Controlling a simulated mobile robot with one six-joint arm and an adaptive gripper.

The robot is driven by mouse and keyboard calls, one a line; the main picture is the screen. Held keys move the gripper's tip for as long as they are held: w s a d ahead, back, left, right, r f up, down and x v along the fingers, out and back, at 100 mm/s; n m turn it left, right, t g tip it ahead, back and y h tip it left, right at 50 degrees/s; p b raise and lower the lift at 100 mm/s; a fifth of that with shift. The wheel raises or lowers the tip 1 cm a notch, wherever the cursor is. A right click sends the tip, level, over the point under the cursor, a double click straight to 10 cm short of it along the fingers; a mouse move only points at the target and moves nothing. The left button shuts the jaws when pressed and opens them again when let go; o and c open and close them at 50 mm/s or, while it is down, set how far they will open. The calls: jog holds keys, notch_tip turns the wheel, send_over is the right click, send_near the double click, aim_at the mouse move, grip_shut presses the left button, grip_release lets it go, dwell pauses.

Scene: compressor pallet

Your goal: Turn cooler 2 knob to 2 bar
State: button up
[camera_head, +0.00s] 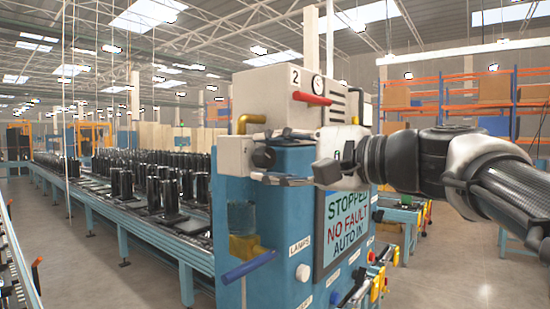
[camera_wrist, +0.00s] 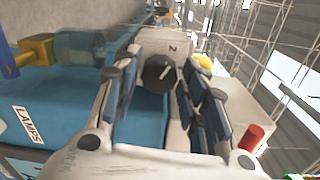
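The black knob (camera_head: 264,157) sits on the front of a small white box (camera_head: 234,158) on the blue machine. In the wrist view the knob (camera_wrist: 158,73) has a pale pointer line, and its box (camera_wrist: 150,46) bears a "2". My gripper (camera_head: 268,157) is open, with one finger above the knob and one below it in the head view. In the wrist view the knob lies between the fingers, nearer the right one; contact cannot be told. A small round gauge (camera_head: 318,86) is on the upper white box (camera_head: 265,92), marked 2; its reading is too small to tell.
A blue-handled valve (camera_head: 248,266) is below. A status screen (camera_head: 347,224) reads STOPPED, NO FAULT, AUTO IN. A conveyor (camera_head: 145,225) with dark cylinders runs at left.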

jog(key=shift+d, duration=0.1)
jog(key=v, duration=0.7)
jog(key=shift+d, duration=0.15)
jog(key=shift+s, duration=0.15)
jog(key=s+a+f+n+g+h+b, duration=0.1)
jog(key=s+f+g+h+b, duration=0.3)
jog(key=f, duration=1.1)
jog(key=s+a+f+n+h+b, duration=0.1)
jog(key=s+f+n+h+b, duration=0.3)
jog(key=f, duration=1)
jog(key=s+d+f+n+h+b, duration=0.1)
jog(key=s+d+f+h, duration=0.1)
jog(key=f, duration=0.5)
jog(key=s+d+f+n+g+h+b, duration=0.1)
jog(key=s+d+f+h, duration=0.1)
jog(key=s+d+f, duration=0.2)
jog(key=s+d+f+n+g+h+b, duration=0.1)
jog(key=s+d+f+n+h, duration=0.1)
jog(key=s+d+f, duration=0.2)
jog(key=s+f, duration=0.3)
jog(key=f, duration=0.5)
jog(key=shift+f, duration=0.25)
